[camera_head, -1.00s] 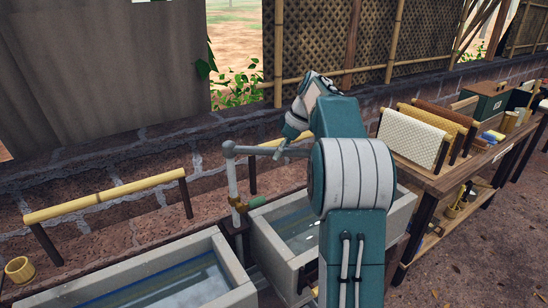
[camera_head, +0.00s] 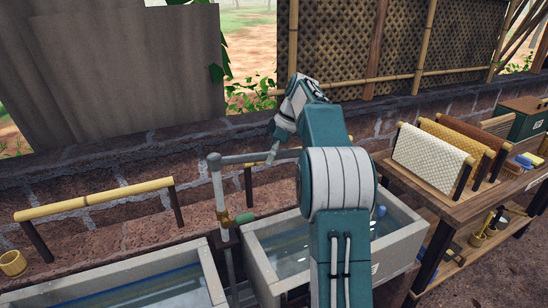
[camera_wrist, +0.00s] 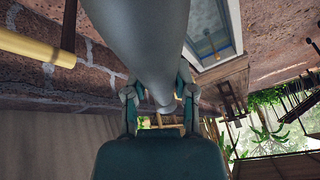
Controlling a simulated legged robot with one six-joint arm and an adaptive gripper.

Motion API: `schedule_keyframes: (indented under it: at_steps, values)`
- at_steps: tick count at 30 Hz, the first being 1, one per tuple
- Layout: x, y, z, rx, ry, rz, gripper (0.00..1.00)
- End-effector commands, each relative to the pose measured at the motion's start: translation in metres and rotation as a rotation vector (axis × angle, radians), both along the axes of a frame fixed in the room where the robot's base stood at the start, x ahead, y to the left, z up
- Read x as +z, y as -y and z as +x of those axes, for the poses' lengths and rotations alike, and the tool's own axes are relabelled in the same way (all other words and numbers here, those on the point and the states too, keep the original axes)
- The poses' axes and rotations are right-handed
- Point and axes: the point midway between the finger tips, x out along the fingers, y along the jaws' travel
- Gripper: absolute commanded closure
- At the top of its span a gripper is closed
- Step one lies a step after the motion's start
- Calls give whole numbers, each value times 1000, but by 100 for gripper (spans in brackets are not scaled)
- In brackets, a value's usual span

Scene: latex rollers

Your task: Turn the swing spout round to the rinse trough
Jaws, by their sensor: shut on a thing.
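The swing spout (camera_head: 240,158) is a grey pipe. Its arm runs level to the right from an upright post (camera_head: 219,195), over the back of the right stone trough (camera_head: 402,246). My gripper (camera_head: 271,157) is on the spout arm, partly hidden by my own arm. In the wrist view the grey pipe (camera_wrist: 150,45) passes between my two fingers (camera_wrist: 158,95), which are closed on it. Another stone trough (camera_head: 214,276) with water is at lower left. Which one is the rinse trough cannot be told.
A brass and green valve (camera_head: 238,218) sits on the post. A bamboo rail (camera_head: 95,199) stands behind the left trough. A brick wall (camera_head: 120,165) runs behind. A table (camera_head: 425,187) with draped sheets (camera_head: 432,161) stands at right.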

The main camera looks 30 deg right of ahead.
Motion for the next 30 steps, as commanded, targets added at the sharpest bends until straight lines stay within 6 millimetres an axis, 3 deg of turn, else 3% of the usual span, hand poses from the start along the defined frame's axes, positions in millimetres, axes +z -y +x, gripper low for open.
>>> schedule_keyframes:
  at_steps: [23,24,26,30]
  values:
    - [0,10,12,78,12,4,100]
    - [0,10,12,78,12,4,61]
    - [0,10,12,78,11,4,35]
    - [0,10,11,79,8,5,31]
